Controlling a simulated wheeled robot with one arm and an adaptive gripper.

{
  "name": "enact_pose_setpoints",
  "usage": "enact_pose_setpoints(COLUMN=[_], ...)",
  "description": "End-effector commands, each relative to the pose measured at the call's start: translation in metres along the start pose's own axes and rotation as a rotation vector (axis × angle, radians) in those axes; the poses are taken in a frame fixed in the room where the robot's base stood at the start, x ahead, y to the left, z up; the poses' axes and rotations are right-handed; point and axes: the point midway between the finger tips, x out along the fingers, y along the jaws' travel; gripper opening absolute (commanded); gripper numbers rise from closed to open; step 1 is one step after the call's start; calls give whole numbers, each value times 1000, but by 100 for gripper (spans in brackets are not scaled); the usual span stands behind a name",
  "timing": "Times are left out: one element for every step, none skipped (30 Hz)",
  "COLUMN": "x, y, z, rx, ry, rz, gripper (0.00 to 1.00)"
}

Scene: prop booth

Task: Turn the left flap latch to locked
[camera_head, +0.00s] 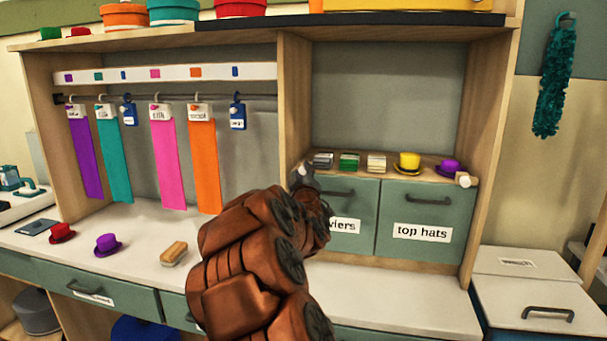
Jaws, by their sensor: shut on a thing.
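The left flap (343,203) is a green front with a dark handle and a white label partly covered by my arm; only "viers" can be read. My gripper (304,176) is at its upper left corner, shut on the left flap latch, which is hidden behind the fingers. I cannot tell how the latch is turned. The right flap (418,217), labelled "top hats", is closed beside it, with a pale knob-like latch (463,180) at its upper right corner. The left flap also looks closed.
Small blocks, a yellow hat (409,162) and a purple hat (448,167) stand on the ledge above the flaps. Coloured ribbons hang from a rail (180,97) at left. Two small hats and a brush (174,253) lie on the white counter (130,272).

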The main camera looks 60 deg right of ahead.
Motion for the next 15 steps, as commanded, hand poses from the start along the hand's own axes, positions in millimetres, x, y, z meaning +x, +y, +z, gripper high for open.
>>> enact_pose_setpoints(x=[0,1,1,1,1,1,1,1,1,1,1,1,1,1,1], y=[0,0,0,0,0,0,0,0,0,0,0,0,0,0,1], z=[-3,-3,-3,-3,-3,-3,-2,-2,-2,-2,-1,-1,-1,-1,0], rx=[-1,-1,-1,-1,-1,-1,0,0,0,0,0,0,0,0,0], ry=[6,6,6,6,6,6,5,5,4,4,3,3,2,2,2], rz=[0,0,0,0,0,0,0,0,0,0,0,1,1,1,1], gripper=[0,0,0,0,30,34,38,41,45,48,51,52,52,52,52])
